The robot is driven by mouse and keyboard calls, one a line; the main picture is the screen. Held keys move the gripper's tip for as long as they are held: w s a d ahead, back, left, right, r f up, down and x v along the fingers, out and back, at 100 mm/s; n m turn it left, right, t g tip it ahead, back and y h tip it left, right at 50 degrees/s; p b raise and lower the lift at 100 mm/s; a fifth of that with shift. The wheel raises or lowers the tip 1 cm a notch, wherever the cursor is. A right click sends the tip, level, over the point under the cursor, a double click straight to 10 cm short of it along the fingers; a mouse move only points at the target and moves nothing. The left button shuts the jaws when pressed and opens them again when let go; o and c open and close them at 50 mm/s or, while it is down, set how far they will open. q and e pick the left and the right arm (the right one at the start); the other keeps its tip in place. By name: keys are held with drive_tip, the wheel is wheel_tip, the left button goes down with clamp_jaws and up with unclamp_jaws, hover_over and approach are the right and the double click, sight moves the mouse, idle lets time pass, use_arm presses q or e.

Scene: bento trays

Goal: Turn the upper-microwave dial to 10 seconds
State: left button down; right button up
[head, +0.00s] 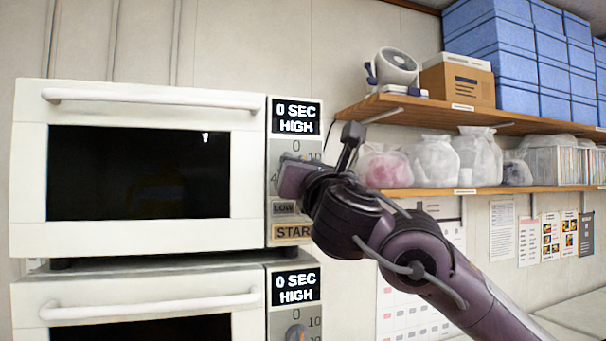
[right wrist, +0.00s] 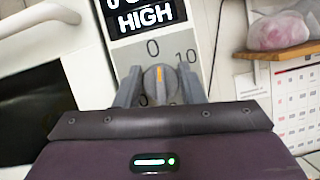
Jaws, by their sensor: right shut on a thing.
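The upper microwave (head: 150,97) is closed, and its display (head: 296,117) reads "0 SEC HIGH". Its grey dial (right wrist: 159,84) shows in the right wrist view, with an orange pointer line aimed up near the 0 mark, the 10 mark being to its right. My right gripper (right wrist: 160,88) has its two fingers shut on the dial, one on each side. In the head view my right gripper (head: 291,177) is at the dial panel and hides most of the dial. My left gripper is not in view.
The lower microwave (head: 150,282) stands below, its display (head: 296,288) also reading "0 SEC HIGH". The START button (head: 292,232) is under the upper dial. To the right, wooden shelves (head: 470,112) hold bags, boxes and blue bins (head: 500,50).

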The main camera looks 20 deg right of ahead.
drive_tip(key=shift+f+m+g+h+b, duration=0.1)
drive_tip(key=shift+m+g+h+b, duration=0.55)
drive_tip(key=shift+m, duration=1.55)
drive_tip(key=shift+r+m+g+h+b, duration=0.1)
drive_tip(key=shift+m+g+h+b, duration=0.25)
drive_tip(key=shift+m+h+b, duration=1.2)
drive_tip(key=shift+f+m+g+h+p, duration=0.15)
drive_tip(key=shift+m+g+h, duration=0.3)
drive_tip(key=shift+m, duration=2.4)
drive_tip(key=shift+d, duration=0.1)
drive_tip(key=o, duration=1)
drive_tip(key=shift+s, duration=0.1)
drive_tip(key=b+v, duration=0.3)
drive_tip(key=v, duration=0.4)
drive_tip(key=shift+s+b, duration=0.3)
drive_tip(key=shift+s, duration=0.05)
